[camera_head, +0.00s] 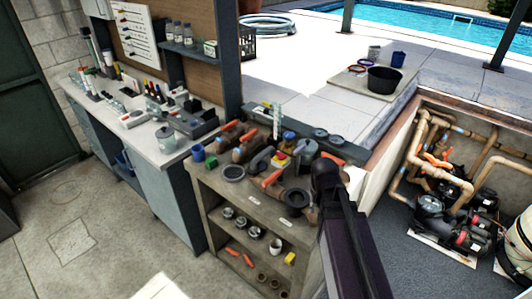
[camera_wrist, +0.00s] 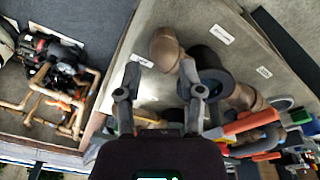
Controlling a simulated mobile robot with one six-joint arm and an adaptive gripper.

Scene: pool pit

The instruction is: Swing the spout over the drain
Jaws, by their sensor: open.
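In the wrist view a tan pipe piece with a rounded end (camera_wrist: 165,45), which looks like the spout, lies over the grey bench top. Beside it is a dark round ring or cup (camera_wrist: 222,62), also seen in the head view (camera_head: 296,198); I cannot tell whether it is the drain. More tan pipe (camera_wrist: 245,98) continues to its right. My gripper (camera_wrist: 160,68) is open, its two fingers apart, with the tan end just beyond and between the tips. The right finger overlaps part of the pipe. In the head view my gripper (camera_head: 324,178) is above the bench's right end and hides the spout.
Valves with orange handles (camera_head: 272,179) crowd the bench (camera_head: 207,192). Small white labels (camera_wrist: 222,34) mark the top. At right is a pit with pumps (camera_head: 432,215) and pipes. The floor at left is clear.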

